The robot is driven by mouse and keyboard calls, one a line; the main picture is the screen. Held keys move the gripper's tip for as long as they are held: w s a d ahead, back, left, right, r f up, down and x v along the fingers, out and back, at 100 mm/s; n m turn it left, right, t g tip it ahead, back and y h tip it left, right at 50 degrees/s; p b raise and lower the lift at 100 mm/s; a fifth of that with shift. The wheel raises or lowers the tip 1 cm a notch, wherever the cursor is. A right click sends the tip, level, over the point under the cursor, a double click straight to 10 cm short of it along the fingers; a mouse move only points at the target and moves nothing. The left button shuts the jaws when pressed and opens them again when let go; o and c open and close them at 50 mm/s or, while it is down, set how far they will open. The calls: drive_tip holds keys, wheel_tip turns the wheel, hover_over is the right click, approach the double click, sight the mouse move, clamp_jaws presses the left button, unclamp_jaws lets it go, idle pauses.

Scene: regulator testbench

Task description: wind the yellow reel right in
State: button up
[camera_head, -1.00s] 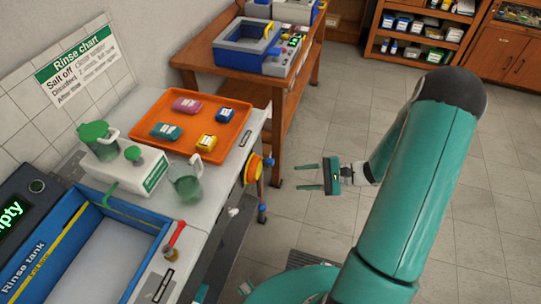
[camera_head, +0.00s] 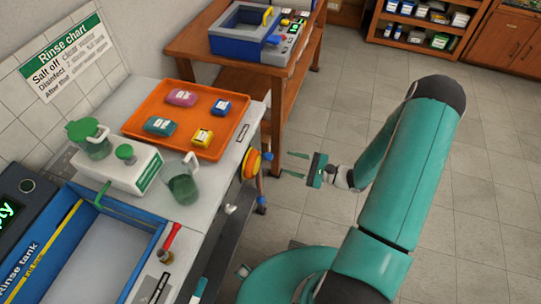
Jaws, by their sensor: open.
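The yellow reel (camera_head: 251,163) is a round yellow-orange disc on the right side of the bench, below the worktop edge. A blue part shows beside it, and an orange-brown length hangs down from there towards the floor. My gripper (camera_head: 295,165) is open and empty, to the right of the reel and apart from it. Its two green fingers point left towards the bench. The reel's far side and any handle are not clear from here.
An orange tray (camera_head: 191,88) with several coloured blocks lies on the bench. A green-tinted jug (camera_head: 183,186), a red-handled tap (camera_head: 171,236) and the blue rinse tank (camera_head: 117,206) are nearer. A wooden table (camera_head: 185,45) stands behind.

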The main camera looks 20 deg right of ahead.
sight(271, 157)
drive_tip(key=x, duration=0.8)
drive_tip(key=shift+w, duration=0.1)
drive_tip(key=shift+d, duration=0.1)
clamp_jaws()
